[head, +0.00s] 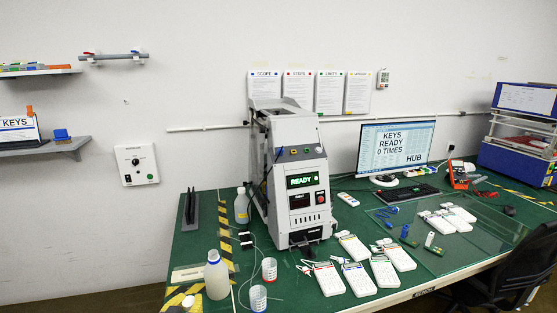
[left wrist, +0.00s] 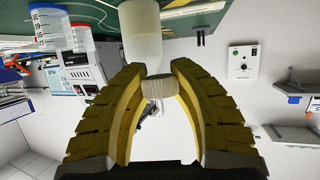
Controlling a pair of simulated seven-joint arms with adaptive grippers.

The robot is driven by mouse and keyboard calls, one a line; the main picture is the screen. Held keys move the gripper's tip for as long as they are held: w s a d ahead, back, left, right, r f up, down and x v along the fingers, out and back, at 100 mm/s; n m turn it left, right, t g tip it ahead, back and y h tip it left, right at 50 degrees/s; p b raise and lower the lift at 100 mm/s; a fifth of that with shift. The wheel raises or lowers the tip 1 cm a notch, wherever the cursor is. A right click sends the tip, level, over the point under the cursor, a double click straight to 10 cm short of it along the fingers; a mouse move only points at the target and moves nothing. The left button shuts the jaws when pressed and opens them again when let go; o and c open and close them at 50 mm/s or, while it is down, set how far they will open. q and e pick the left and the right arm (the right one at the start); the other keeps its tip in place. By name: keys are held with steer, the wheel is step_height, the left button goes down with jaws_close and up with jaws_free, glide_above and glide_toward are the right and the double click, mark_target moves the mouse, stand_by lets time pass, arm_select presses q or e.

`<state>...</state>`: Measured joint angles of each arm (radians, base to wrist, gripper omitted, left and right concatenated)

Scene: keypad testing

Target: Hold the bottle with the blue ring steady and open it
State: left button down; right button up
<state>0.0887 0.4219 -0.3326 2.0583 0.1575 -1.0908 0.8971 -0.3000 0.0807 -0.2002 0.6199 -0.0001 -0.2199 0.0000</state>
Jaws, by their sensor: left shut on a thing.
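A pale, translucent bottle (head: 217,279) stands upright at the table's front left in the head view. In the left wrist view, which is upside down, a pale bottle (left wrist: 142,40) stands beyond my fingers. My left gripper (left wrist: 158,88) has its yellow fingers closed on a beige ribbed cap (left wrist: 159,86). The cap appears in front of the bottle; I cannot tell whether they touch. In the head view a small whitish round thing (head: 188,301) shows at the bottom edge. My right gripper is in neither view.
Two graduated cups, one red-marked (head: 269,270) and one blue-marked (head: 258,298), stand right of the bottle. A spray bottle (head: 241,208) and the tall test machine (head: 297,180) stand behind. Several keypads (head: 358,278) lie to the right. Thin tubing runs near the cups.

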arm_select(q)
steer(key=shift+s+a+f, duration=0.15)
steer(key=shift+a+f, duration=0.2)
steer(key=shift+f, duration=1.25)
steer(key=shift+s+a+f, duration=0.2)
steer(key=shift+a+f, duration=0.15)
steer(key=shift+f, duration=1.2)
steer(key=shift+s+a+f, duration=0.15)
steer(key=shift+a+f, duration=0.2)
steer(key=shift+f, duration=1.25)
steer(key=c, duration=1.1)
jaws_free()
steer(key=shift+s, duration=0.1)
